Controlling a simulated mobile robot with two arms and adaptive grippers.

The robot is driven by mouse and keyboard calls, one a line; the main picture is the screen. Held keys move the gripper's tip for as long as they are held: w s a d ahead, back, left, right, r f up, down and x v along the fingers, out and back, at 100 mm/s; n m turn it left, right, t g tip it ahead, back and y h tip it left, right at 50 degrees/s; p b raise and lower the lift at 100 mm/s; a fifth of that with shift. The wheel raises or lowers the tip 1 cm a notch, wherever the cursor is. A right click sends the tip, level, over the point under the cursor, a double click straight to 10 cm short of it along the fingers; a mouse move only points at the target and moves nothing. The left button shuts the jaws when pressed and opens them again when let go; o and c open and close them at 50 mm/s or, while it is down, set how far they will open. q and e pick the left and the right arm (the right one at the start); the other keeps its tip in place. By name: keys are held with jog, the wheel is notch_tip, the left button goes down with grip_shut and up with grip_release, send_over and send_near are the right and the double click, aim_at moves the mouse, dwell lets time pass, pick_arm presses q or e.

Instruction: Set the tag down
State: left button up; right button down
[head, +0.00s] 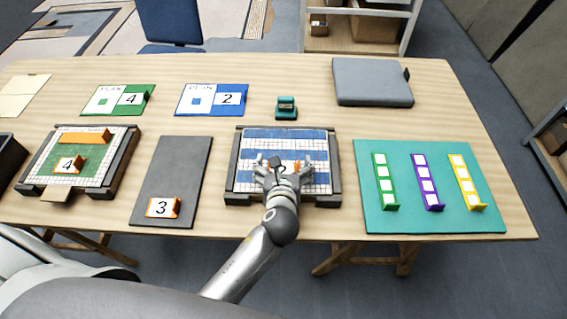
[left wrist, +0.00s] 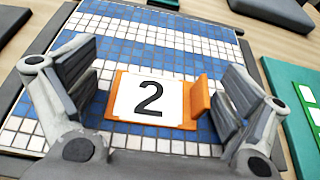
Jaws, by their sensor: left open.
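The orange tag with a white face and a black 2 (left wrist: 150,100) lies on the blue-and-white striped mosaic panel (head: 249,147). My left gripper (head: 284,161) is over this panel, its fingers spread. In the left wrist view the fingers stand on either side of the tag, with a gap on both sides. The panel's tiles (left wrist: 110,32) show behind the tag. In the head view the gripper hides most of the tag. My right gripper is not in view.
A tag 3 (head: 163,207) lies on a dark grey mat (head: 174,160). A green panel (head: 50,178) with a tag 4 (head: 69,165) is at left. Green (head: 118,99) and blue (head: 211,99) plan cards lie behind. A teal mat (head: 408,215) with tile strips is at right.

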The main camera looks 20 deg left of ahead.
pick_arm(q)
jog(key=shift+r, duration=0.15)
jog(key=v, duration=1.2)
dwell(0.3)
